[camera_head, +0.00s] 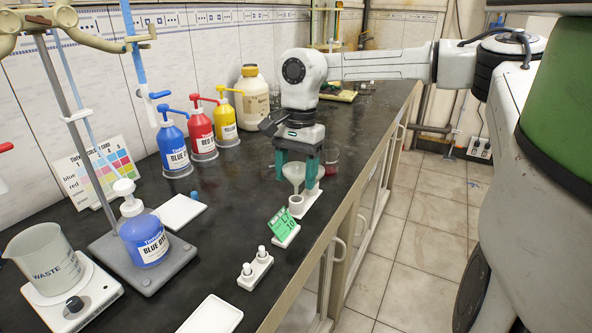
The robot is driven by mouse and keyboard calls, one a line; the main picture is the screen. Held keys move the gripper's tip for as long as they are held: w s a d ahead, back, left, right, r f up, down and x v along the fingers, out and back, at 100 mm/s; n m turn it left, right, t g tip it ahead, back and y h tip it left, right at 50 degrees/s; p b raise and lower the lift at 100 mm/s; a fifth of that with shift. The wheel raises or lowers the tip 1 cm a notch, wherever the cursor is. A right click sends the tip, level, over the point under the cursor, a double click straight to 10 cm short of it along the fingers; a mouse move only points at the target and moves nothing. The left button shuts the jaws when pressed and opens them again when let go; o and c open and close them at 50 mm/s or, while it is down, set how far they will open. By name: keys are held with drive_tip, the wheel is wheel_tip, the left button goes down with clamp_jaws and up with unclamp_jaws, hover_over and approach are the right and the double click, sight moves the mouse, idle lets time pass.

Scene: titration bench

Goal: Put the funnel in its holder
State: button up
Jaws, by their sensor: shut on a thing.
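My gripper (296,174), with green fingers, points down over the right part of the dark bench. It is shut on the pale, translucent funnel (293,173), whose cone shows between and below the fingers. A white holder (312,203) with a flat base stands directly below, and a small white cup-like part sits at its near end. The funnel's lower end appears just above or at this part; I cannot tell whether they touch. The fingers hide part of the funnel and of the holder.
Blue, red (199,126) and yellow pump bottles stand at the back. A beaker with red liquid (331,160) is close behind my gripper. The bench's right edge is near.

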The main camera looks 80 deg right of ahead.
sight(296, 185)
drive_tip(key=shift+f+b, duration=1.1)
drive_tip(key=shift+f, duration=1.15)
idle(3.4)
drive_tip(key=o, duration=1.1)
drive_tip(key=shift+o, duration=0.2)
drive_tip(key=shift+o, duration=0.5)
drive_tip(key=shift+r, duration=0.1)
drive_tip(key=shift+r+p, duration=2.2)
drive_tip(key=shift+r, duration=0.7)
